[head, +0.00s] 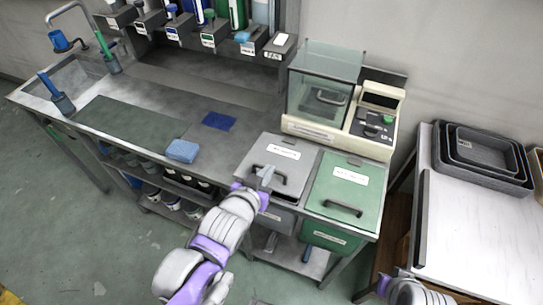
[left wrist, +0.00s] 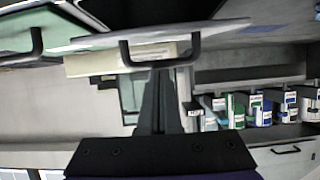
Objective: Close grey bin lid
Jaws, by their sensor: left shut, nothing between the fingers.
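The grey bin lid (head: 287,151) lies about level with the worktop, roughly in line with the green lid beside it; a small gap under it cannot be ruled out. It has a white label and a dark bar handle. My left gripper (head: 266,174) is over the front part of the lid, at the handle. In the left wrist view the shut, empty fingers (left wrist: 158,88) point at the dark handle (left wrist: 160,64), and the lid (left wrist: 95,41) shows nearly edge-on. Contact cannot be told. My right arm shows at the bottom right; its fingers are not clear.
The green bin lid (head: 347,182) lies flat to the right. A balance with a glass case (head: 325,85) stands behind the lids. A blue sponge (head: 182,151) lies on the worktop to the left. A white table with grey trays (head: 483,160) stands at the right.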

